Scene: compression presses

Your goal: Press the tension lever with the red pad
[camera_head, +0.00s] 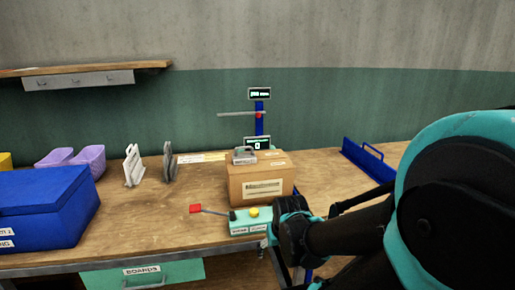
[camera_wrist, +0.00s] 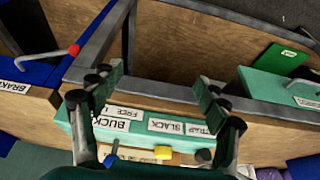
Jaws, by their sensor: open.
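The red pad (camera_head: 195,209) is at the left end of a thin grey lever (camera_head: 214,212) in the head view. The lever sticks out left from a teal box (camera_head: 245,229) with a yellow button (camera_head: 253,212) on top, near the table's front edge. In the wrist view the teal box (camera_wrist: 138,126) shows labels, one reading STRAP SLACK, and the yellow button (camera_wrist: 162,152). I cannot make out the red pad there. My gripper (camera_wrist: 155,88) is open and empty, its fingers spread in front of the labelled face. In the head view it is right of the teal box.
A cardboard box (camera_head: 261,184) stands right behind the teal box, with a grey item on top. A blue bin (camera_head: 45,208) is at the left and a blue rack (camera_head: 367,160) at the right. The wrist view shows a red-ended brake lever (camera_wrist: 50,55). Table left of the pad is clear.

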